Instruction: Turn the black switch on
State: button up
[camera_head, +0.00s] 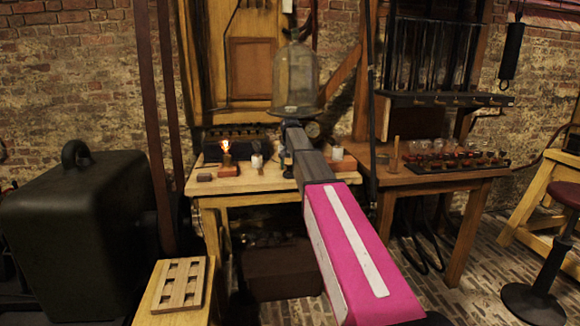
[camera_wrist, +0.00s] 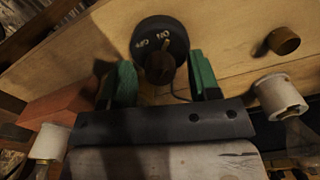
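The black switch (camera_wrist: 178,30) shows in the wrist view as a round dark dial on a pale wooden surface, with light OFF and ON lettering and a dark central knob. My gripper (camera_wrist: 159,68) is open, with one green finger on each side of the knob. The knob lies between the fingertips; I cannot tell whether either finger touches it. In the head view my arm reaches to the workbench (camera_head: 215,187), and I cannot make out the switch or my fingertips there.
A glowing bulb (camera_head: 226,148) stands on a reddish base on the bench. White cylinders (camera_wrist: 281,94) flank my gripper, and a brown knob (camera_wrist: 284,41) sits right of the switch. A glass bell jar (camera_head: 295,75) rises behind. A side table (camera_head: 430,178) with jars stands right.

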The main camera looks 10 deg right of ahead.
aim_at(290, 165)
jog(key=shift+r, duration=0.1)
notch_tip(290, 165, up, 11)
jog(key=shift+f, duration=0.2)
dwell(0.5)
